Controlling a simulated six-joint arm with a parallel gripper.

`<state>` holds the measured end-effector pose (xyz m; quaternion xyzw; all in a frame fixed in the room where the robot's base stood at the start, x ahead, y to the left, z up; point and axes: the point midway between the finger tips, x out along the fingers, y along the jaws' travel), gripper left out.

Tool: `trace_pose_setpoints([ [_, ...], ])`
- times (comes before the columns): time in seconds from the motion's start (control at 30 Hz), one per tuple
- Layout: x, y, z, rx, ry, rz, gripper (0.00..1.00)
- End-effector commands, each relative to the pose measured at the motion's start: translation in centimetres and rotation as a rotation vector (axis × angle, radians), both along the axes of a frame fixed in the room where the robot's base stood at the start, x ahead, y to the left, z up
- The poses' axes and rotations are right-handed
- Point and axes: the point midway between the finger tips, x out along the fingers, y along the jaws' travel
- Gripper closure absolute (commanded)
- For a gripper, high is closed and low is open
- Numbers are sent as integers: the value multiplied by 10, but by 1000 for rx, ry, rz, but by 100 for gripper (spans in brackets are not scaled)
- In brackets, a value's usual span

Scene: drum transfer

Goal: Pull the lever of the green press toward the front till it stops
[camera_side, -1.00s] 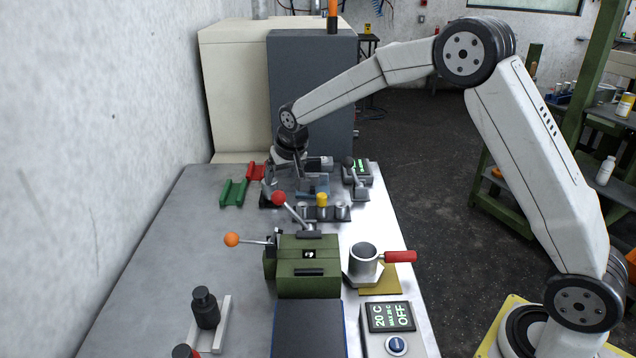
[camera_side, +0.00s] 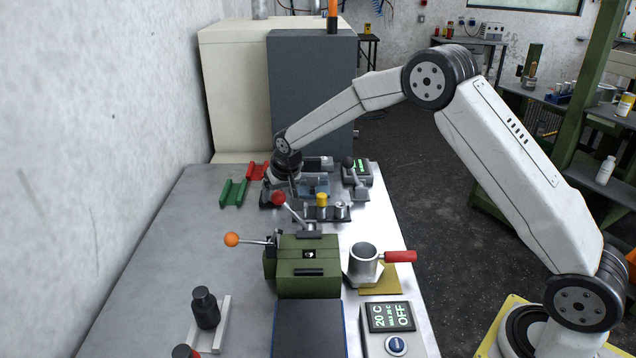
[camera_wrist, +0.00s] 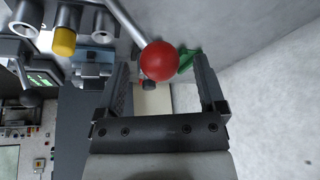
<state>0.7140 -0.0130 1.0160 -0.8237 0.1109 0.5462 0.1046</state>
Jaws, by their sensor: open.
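The green press (camera_side: 308,262) stands in the middle of the bench. A grey lever with a red ball knob (camera_side: 278,198) leans up and back from it; a second lever with an orange ball (camera_side: 232,240) sticks out left. My gripper (camera_side: 282,188) is just behind the red knob in the side view, its fingers partly hidden there. In the wrist view my gripper (camera_wrist: 161,82) is open, and the red ball (camera_wrist: 159,61) appears between the fingertips with gaps on both sides. I cannot tell whether the ball is at fingertip depth.
A rack with several small cylinders, one yellow-topped (camera_side: 322,199), stands behind the press. A metal cup with a red handle (camera_side: 400,256) is at its right. Green (camera_side: 233,193) and red (camera_side: 257,170) holders lie back left. The bench's left side is mostly clear.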

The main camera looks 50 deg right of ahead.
Motion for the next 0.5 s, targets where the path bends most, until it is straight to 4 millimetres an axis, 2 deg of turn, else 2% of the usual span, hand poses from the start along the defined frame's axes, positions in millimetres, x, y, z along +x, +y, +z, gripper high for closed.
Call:
trace_pose_setpoints([
  [0.2,4,-1,-9,0,-1,0,11],
  [0.47,4,-1,-10,0,-1,0,11],
  [0.5,4,-1,-10,0,-1,0,14],
])
